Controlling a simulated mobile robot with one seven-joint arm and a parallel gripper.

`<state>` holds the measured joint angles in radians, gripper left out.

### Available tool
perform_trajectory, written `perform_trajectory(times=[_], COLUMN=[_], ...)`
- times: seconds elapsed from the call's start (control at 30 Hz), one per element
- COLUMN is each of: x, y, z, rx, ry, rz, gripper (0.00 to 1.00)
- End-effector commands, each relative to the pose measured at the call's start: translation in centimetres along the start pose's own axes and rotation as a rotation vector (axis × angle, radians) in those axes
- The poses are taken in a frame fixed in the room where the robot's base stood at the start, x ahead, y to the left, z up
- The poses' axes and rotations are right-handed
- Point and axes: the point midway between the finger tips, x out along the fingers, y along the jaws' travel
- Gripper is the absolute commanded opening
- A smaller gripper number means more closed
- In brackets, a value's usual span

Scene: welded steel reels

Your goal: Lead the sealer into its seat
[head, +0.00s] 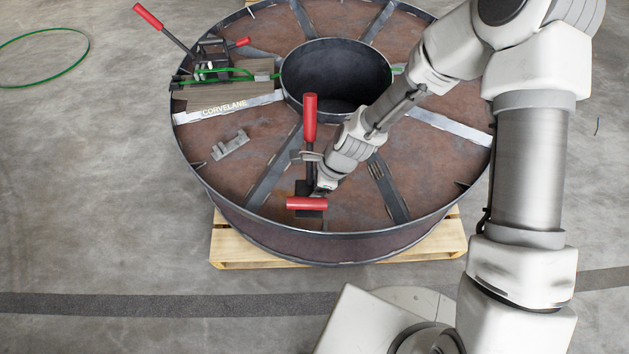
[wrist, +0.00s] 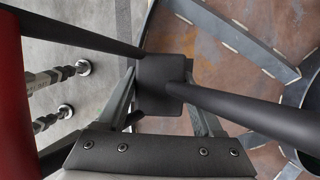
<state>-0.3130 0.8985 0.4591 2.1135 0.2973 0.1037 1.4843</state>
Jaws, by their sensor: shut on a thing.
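My gripper (head: 318,190) is over the near part of the big steel reel, shut on the sealer, a dark tool with two long arms and red grips. One red grip (head: 310,117) stands up and the other red grip (head: 306,204) lies across, nearer the camera. In the wrist view the sealer's black block (wrist: 162,85) sits between my fingers, and a red grip fills the left edge. A grey bracket-like piece (head: 230,146), possibly the seat, lies on the reel left of the sealer, apart from it. The sealer's underside is hidden.
The reel's rim (head: 345,232) rises around its floor, with raised spokes (head: 273,177) and a hollow hub (head: 337,75). It rests on a wooden pallet (head: 240,246). Another red-handled tool (head: 205,58) and a green strap (head: 225,77) are at the upper left. Green strap loops on the floor.

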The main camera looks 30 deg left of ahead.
Motion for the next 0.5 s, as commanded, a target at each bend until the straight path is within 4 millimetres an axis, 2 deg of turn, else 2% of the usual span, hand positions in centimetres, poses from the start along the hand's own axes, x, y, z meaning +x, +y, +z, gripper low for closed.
perform_trajectory(times=[0.5], x=[-0.36], y=[0.52], z=[0.48], rx=[-0.003], ry=[-0.001], rz=[-0.002], gripper=[0.0])
